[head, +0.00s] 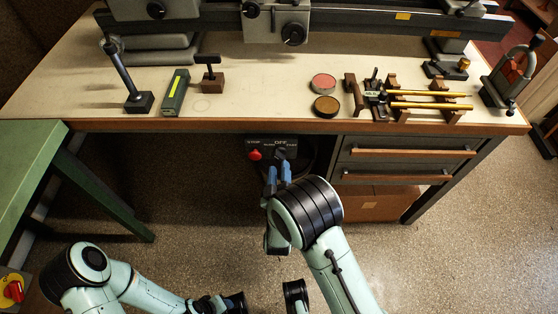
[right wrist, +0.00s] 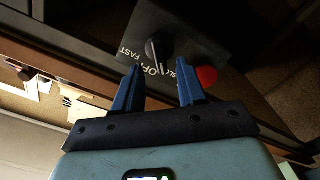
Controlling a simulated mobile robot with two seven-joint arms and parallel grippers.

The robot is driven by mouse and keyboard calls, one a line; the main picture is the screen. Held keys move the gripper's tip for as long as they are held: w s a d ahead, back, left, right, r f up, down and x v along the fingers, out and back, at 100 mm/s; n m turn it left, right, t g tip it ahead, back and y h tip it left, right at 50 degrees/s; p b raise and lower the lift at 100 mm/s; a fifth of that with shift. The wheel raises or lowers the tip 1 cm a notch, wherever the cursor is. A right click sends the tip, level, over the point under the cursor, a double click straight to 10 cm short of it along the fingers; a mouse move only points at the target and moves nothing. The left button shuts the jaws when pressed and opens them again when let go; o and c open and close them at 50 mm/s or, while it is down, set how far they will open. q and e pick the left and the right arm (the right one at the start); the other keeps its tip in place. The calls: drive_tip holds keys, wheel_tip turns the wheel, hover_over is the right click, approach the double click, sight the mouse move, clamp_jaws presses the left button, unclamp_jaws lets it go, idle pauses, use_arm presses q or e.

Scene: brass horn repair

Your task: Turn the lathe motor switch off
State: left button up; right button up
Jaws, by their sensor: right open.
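The lathe motor switch is a dark box (head: 265,143) under the bench's front edge. Its black rotary knob (right wrist: 155,47) shows in the right wrist view, with FAST, OFF and SLOW lettering around it. The knob's white mark appears to point at or near OFF. A red button (right wrist: 207,75) sits beside the knob. My right gripper (head: 278,172) is open and empty, just in front of the box. In the right wrist view its blue fingertips (right wrist: 161,78) are apart, with the knob beyond the gap. My left gripper (head: 222,304) is low at the bottom edge, its jaws unclear.
The bench top (head: 240,95) carries a lathe bed (head: 350,22), a green block (head: 174,92), two round tins and brass rods (head: 430,94). Drawers (head: 405,151) are right of the switch. A green table (head: 25,160) stands at left. Floor in front is open.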

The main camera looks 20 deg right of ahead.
sight(280, 159)
use_arm(q)
drive_tip(key=shift+w+a+f, duration=0.2)
drive_tip(key=shift+w+f, duration=0.1)
drive_tip(key=shift+w, duration=0.1)
use_arm(e)
drive_tip(key=shift+x, duration=2.1)
clamp_jaws()
use_arm(q)
drive_tip(key=shift+w+f+b, duration=0.1)
drive_tip(key=shift+f+b, duration=0.05)
drive_tip(key=shift+b, duration=0.15)
use_arm(e)
drive_tip(key=shift+m, duration=0.3)
drive_tip(key=m+b, duration=0.1)
drive_tip(key=m, duration=0.3)
drive_tip(key=shift+d+b, duration=0.1)
drive_tip(key=shift+b, duration=0.2)
use_arm(q)
drive_tip(key=w+a+f+t+b, duration=0.1)
drive_tip(key=w+a+f, duration=0.1)
drive_tip(key=w+f, duration=0.1)
drive_tip(key=shift+w+a+f+t+y, duration=0.2)
drive_tip(key=shift+w+t+y, duration=0.2)
drive_tip(key=shift+w, duration=0.45)
use_arm(e)
drive_tip(key=shift+m, duration=1.6)
use_arm(q)
drive_tip(key=shift+w, duration=0.1)
